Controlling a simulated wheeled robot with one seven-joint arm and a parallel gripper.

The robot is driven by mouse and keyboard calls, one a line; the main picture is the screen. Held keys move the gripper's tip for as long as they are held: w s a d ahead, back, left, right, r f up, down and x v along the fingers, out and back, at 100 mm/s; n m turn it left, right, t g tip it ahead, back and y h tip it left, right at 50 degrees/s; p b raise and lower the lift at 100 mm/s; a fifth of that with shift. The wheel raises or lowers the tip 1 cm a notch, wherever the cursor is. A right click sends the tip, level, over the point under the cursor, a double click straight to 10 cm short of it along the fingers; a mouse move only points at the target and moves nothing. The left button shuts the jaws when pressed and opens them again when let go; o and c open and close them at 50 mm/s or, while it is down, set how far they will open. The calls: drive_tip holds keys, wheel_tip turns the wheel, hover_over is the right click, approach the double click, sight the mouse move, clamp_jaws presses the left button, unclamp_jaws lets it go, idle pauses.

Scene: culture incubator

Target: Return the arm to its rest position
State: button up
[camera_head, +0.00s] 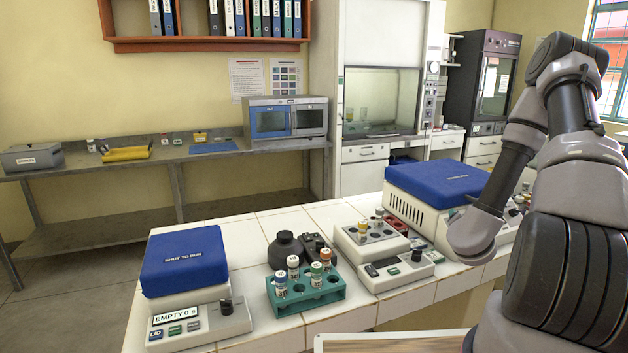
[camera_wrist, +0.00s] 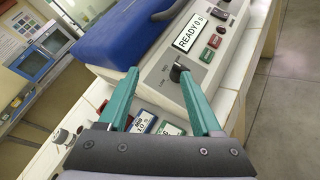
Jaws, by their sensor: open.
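My arm (camera_head: 580,120) rises at the right of the head view and bends down over the right part of the white tiled bench. My gripper is hidden behind it in that view. Beyond the fingertips is the panel of a device with a blue lid (camera_wrist: 135,28), a display reading READY and a black knob (camera_wrist: 178,70). I cannot tell whether a fingertip touches the device.
The blue-lidded device (camera_head: 440,180) stands on the bench beside my arm. A teal rack (camera_head: 305,296) of several vials, a white block (camera_head: 370,240) and a second blue-lidded device (camera_head: 186,262) stand further left. Open floor lies beyond the bench.

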drive_tip(key=w+a+r+n+t+y, duration=0.2)
drive_tip(key=a+r+n+y, duration=0.35)
drive_tip(key=a+r, duration=0.2)
drive_tip(key=w+a+r+n+t+y, duration=0.25)
drive_tip(key=a+r+n+y, duration=0.35)
drive_tip(key=r, duration=0.3)
drive_tip(key=s+a+r+n+g+y, duration=0.4)
drive_tip(key=a+n, duration=0.1)
drive_tip(key=a, duration=0.2)
drive_tip(key=s+a+r+n+g+y, duration=0.3)
drive_tip(key=a+r+n+y, duration=0.15)
drive_tip(key=a+n, duration=0.2)
drive_tip(key=s+a+r+n+g+h, duration=0.1)
drive_tip(key=s+a+n+g, duration=0.1)
drive_tip(key=s+n+g, duration=0.35)
drive_tip(key=s+a+r+n+g+h, duration=0.1)
drive_tip(key=s+a+n+g+h, duration=0.15)
drive_tip(key=s+n, duration=0.5)
drive_tip(key=s+d+r+n+t+h, duration=0.2)
drive_tip(key=s+d+r+n+h, duration=0.1)
drive_tip(key=d, duration=0.4)
drive_tip(key=s+d+r+n+t+h, duration=0.2)
drive_tip(key=s+d+r+n+h, duration=0.1)
drive_tip(key=s+d+n+h, duration=0.1)
drive_tip(key=s+d+h, duration=0.1)
drive_tip(key=d, duration=0.1)
drive_tip(key=shift+d+h, duration=0.35)
drive_tip(key=shift+d, duration=0.05)
